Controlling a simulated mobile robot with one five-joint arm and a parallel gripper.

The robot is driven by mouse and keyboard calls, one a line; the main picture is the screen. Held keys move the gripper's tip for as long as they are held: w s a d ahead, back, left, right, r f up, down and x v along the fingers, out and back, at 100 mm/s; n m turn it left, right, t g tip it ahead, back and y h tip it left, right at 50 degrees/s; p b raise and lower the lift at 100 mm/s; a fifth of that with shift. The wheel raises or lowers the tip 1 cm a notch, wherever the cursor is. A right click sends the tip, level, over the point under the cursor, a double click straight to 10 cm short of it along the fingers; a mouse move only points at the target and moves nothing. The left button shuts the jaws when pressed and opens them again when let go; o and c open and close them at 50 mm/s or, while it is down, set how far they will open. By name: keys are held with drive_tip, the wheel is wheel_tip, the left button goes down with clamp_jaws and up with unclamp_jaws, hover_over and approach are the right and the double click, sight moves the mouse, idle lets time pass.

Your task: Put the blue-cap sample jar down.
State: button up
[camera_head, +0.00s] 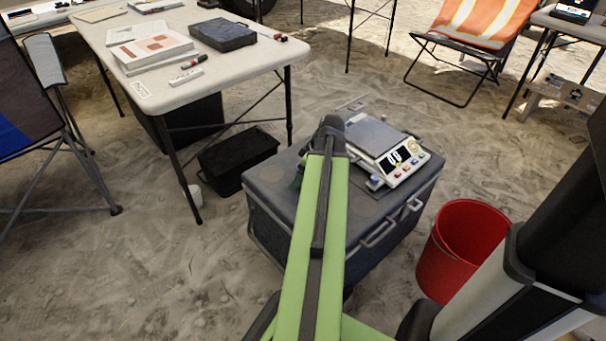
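I cannot make out the blue-cap sample jar in the head view. My green arm reaches forward over a grey cooler box (272,187), and its dark end, with my gripper (332,128), is above the lid, left of a digital scale (374,137). The fingers are hidden behind the arm, so I cannot see whether they hold anything. A small dark green piece shows just left of the arm's end; I cannot tell what it is. The scale's pan looks empty.
A red bucket (458,245) stands right of the cooler. A black crate (236,160) is on the sand to its left. A white folding table (160,95) with papers, a dark case (223,35) and markers is at back left. An orange striped chair (482,22) is at back right.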

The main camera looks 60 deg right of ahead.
drive_tip(key=shift+r, duration=0.1)
drive_tip(key=shift+r+p, duration=0.3)
drive_tip(key=shift+p, duration=0.1)
drive_tip(key=p+v, duration=1)
drive_tip(key=v, duration=0.1)
drive_tip(key=shift+s+r+p, duration=0.2)
drive_tip(key=shift+s+p, duration=0.05)
drive_tip(key=shift+p, duration=0.05)
